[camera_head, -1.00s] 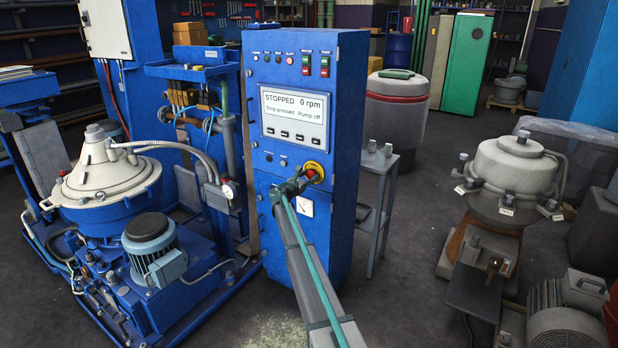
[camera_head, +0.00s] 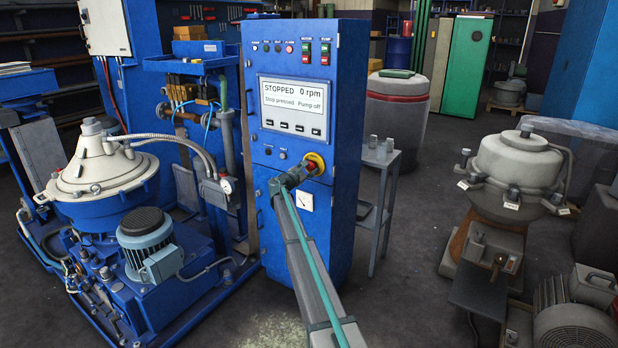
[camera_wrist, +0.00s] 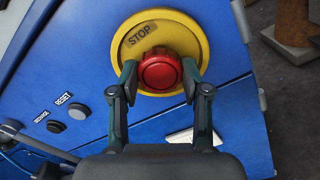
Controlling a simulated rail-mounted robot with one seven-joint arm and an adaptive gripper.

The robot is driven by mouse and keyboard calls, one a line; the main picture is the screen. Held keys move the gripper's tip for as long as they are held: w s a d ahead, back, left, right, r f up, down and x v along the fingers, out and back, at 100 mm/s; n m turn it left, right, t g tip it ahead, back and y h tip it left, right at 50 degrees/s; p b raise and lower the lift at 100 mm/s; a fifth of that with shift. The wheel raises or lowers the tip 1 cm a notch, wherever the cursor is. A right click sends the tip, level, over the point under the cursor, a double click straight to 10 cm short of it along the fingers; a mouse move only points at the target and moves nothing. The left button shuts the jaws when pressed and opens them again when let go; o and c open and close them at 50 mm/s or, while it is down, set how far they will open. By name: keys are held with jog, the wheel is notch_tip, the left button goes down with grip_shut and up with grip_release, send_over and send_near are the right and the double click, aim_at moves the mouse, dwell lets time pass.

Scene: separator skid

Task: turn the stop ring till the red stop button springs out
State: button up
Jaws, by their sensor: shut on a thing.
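The red stop button (camera_wrist: 160,72), with the red stop ring (camera_wrist: 147,58) around it, sits on a round yellow plate marked STOP (camera_wrist: 197,30) on the blue cabinet front. My gripper (camera_wrist: 158,76) has one finger on each side of the red ring, closed on it. The wrist view is rolled, so the STOP lettering slants. In the head view my gripper (camera_head: 298,174) covers part of the yellow plate (camera_head: 316,159). The cabinet display (camera_head: 293,107) reads STOPPED, 0 rpm, Stop pressed, Pump off.
Two small round buttons, one marked RESET (camera_wrist: 78,111), lie left of the plate in the wrist view. A grey stand (camera_head: 379,160) is right of the cabinet, the separator (camera_head: 100,175) left.

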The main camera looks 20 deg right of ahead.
jog(key=shift+m+b, duration=1.4)
jog(key=shift+b, duration=0.3)
jog(key=o, duration=1.1)
jog(key=shift+o, duration=0.2)
jog(key=shift+a, duration=0.1)
jog(key=v, duration=1.1)
jog(key=shift+s+a, duration=0.25)
jog(key=shift+a, duration=0.1)
jog(key=shift+r, duration=0.1)
